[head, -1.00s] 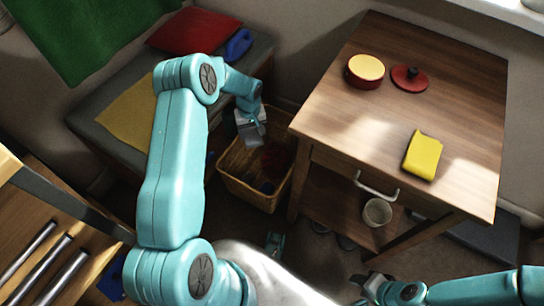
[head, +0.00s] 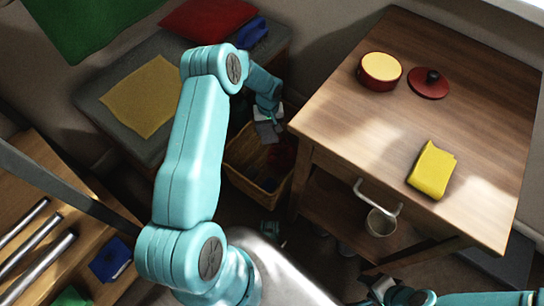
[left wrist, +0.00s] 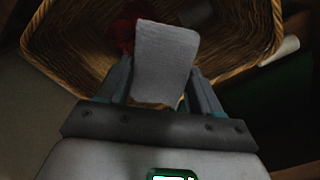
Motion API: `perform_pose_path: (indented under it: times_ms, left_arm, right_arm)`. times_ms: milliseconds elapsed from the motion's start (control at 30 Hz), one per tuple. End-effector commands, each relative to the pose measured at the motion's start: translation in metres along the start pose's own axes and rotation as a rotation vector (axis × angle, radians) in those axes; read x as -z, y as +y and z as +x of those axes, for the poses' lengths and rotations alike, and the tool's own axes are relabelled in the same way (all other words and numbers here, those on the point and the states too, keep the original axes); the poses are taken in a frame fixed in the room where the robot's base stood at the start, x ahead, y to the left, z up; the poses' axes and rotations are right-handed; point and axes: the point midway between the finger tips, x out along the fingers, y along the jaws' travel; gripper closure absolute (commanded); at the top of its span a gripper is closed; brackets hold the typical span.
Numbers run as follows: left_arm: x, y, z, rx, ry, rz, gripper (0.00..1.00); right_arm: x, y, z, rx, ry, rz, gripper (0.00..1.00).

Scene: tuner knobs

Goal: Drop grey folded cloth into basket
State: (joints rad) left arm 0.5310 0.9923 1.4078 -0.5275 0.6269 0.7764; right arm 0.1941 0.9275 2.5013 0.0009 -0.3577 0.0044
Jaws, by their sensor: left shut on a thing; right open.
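The grey folded cloth (left wrist: 164,58) is held between the fingers of my left gripper (left wrist: 160,90) in the left wrist view. In the head view the cloth (head: 268,130) hangs below my left gripper (head: 268,117), over the wicker basket (head: 240,171). The basket also shows in the left wrist view (left wrist: 75,55), its opening beyond the cloth. Red and dark things lie inside the basket, partly hidden. My right gripper (head: 378,284) is open and empty at the bottom of the head view.
A wooden table (head: 440,110) right of the basket carries a red tin (head: 379,75), a red lid (head: 429,83) and a yellow cloth (head: 432,170). A grey bench (head: 105,100) with a yellow cloth (head: 142,95) and a red cushion (head: 205,18) stands left. A white cup (head: 380,224) sits under the table.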

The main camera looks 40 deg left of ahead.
Motion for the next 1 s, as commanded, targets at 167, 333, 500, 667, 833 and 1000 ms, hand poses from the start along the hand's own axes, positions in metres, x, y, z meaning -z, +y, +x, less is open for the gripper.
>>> perform_pose_path:
  times_ms: [167,333,500,667,833,1000]
  left_arm:
    - [0.001,0.002,0.013,0.000,0.001,0.000,0.59]
    - [0.001,0.003,0.012,0.000,0.001,0.000,0.59]
    - [0.001,0.004,0.012,0.000,0.000,0.000,0.05]
    - [0.001,0.004,0.012,0.000,0.000,0.000,0.05]
    - [0.002,0.004,0.005,0.000,0.001,-0.001,0.05]
    - [0.002,0.004,-0.028,-0.001,0.003,-0.001,0.05]
  right_arm:
    - [0.002,0.003,0.006,-0.001,0.004,0.004,0.57]
    - [0.002,0.003,0.005,-0.001,0.004,0.004,0.57]
    - [0.002,0.003,0.005,-0.001,0.004,0.004,0.57]
    - [0.002,0.003,0.005,0.000,0.004,0.004,0.57]
    - [0.001,0.002,0.003,0.000,0.002,0.003,0.57]
    - [-0.002,-0.004,-0.009,0.000,-0.004,-0.004,0.57]
